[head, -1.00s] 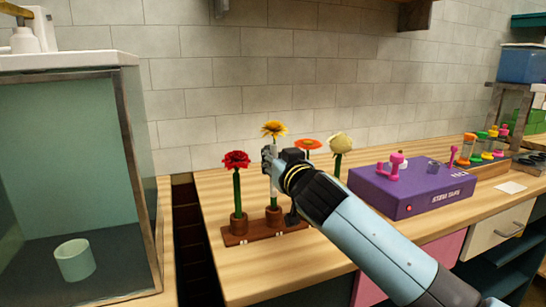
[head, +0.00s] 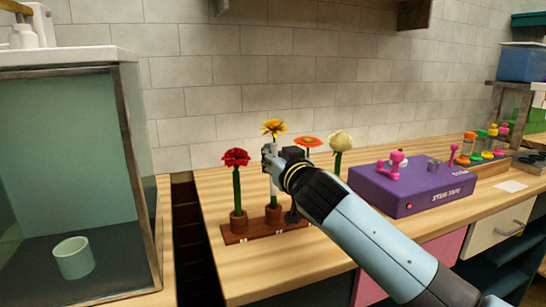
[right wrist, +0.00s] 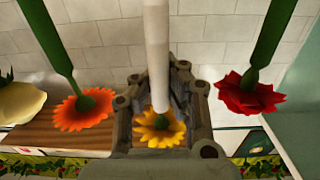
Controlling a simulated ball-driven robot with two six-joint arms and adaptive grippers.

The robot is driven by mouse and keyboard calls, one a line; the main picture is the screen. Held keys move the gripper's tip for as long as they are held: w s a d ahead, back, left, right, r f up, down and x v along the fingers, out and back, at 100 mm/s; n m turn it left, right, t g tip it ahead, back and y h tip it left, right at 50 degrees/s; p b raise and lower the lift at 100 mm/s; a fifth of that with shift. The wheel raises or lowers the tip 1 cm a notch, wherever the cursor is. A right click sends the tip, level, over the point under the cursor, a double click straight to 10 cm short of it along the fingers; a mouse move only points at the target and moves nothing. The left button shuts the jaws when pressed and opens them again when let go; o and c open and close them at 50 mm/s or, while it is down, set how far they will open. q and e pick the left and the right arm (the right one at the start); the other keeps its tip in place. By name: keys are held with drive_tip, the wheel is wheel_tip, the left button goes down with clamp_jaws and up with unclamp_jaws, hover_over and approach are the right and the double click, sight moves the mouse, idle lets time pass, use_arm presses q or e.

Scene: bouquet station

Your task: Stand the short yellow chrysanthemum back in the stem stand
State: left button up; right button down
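The yellow chrysanthemum (head: 274,128) is upright, with a pale, thick stem over the middle cup of the brown stem stand (head: 250,238). Its lower end meets the cup, but I cannot tell how deep it sits. My right gripper (head: 270,160) is around the stem below the bloom. In the right wrist view the fingers (right wrist: 162,75) close in on both sides of the pale stem, and the yellow bloom (right wrist: 160,128) shows upside down between them. My left gripper is not in view.
A red flower (head: 236,158) stands left of the stem; an orange flower (head: 307,141) and a cream flower (head: 340,141) stand right, close to my gripper. A purple box (head: 410,190) is on the counter at right. A glass-sided case with a mint cup (head: 74,258) is at left.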

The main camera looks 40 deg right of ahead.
drive_tip(key=shift+f+b, duration=0.4)
drive_tip(key=shift+b, duration=0.1)
idle(0.7)
drive_tip(key=shift+f+b, duration=0.35)
drive_tip(key=shift+f+b, duration=0.8)
drive_tip(key=shift+b, duration=0.1)
idle(0.5)
drive_tip(key=shift+f, duration=0.25)
drive_tip(key=shift+f+b, duration=0.15)
drive_tip(key=shift+b, duration=0.3)
drive_tip(key=shift+f, duration=0.2)
drive_tip(key=c, duration=0.8)
unclamp_jaws()
drive_tip(key=shift+c, duration=0.2)
